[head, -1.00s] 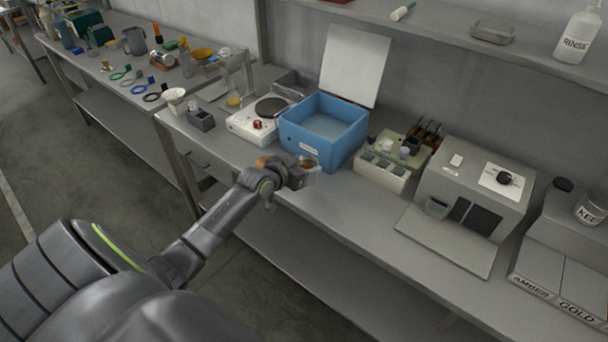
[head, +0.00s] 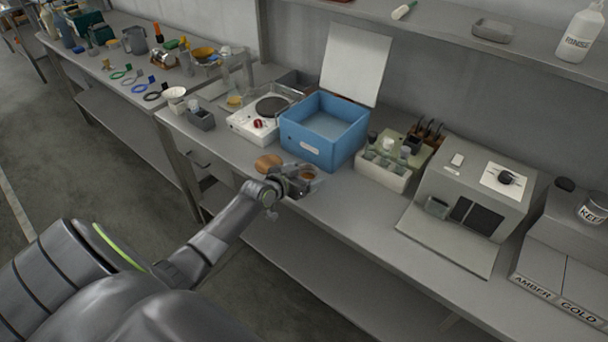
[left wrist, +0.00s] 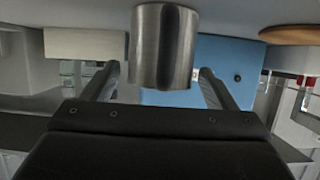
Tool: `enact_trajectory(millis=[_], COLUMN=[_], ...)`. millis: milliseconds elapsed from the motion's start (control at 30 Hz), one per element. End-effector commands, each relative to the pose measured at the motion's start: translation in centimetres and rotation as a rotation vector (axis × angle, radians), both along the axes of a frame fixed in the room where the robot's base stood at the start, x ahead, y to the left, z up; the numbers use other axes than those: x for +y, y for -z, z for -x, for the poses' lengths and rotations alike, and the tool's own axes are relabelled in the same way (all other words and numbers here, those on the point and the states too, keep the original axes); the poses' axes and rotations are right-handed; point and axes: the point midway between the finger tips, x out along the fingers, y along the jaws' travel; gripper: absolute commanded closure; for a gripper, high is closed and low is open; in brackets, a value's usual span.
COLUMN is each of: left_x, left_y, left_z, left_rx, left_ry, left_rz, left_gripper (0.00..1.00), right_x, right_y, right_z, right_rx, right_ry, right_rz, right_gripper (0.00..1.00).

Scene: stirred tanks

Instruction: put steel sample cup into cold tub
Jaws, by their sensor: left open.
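The steel sample cup (left wrist: 164,47) is a plain brushed cylinder in the left wrist view. In the head view the cup (head: 309,173) stands on the bench in front of the blue tub, with something brownish at its mouth. My left gripper (head: 301,182) is low over the bench at the cup. In the left wrist view its two fingers (left wrist: 157,84) are apart, one on each side of the cup, with gaps showing. The cold tub (head: 306,145) is a blue open box with its white lid raised behind it. My right gripper is not in view.
A round cork mat (head: 268,163) lies left of the cup. A hot plate (head: 243,125) stands left of the tub. A pale rack (head: 382,174) with small vessels stands to its right, then a grey machine (head: 463,190). The bench front edge runs close under my gripper.

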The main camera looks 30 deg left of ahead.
Motion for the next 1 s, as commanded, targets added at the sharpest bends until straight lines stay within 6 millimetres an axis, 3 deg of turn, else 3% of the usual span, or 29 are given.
enact_trajectory(millis=[267,1000], left_x=[0.1,0.8], left_y=[-0.4,-4.4], left_z=[0.5,10.3], left_rx=[0.000,0.001], left_ry=[0.000,0.001], left_rz=[-0.001,-0.002], left_gripper=[0.20,0.20], right_x=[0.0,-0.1], right_y=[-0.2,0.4], right_z=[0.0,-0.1], right_rx=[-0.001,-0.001], right_ry=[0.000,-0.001], right_rz=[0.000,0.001], right_gripper=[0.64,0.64])
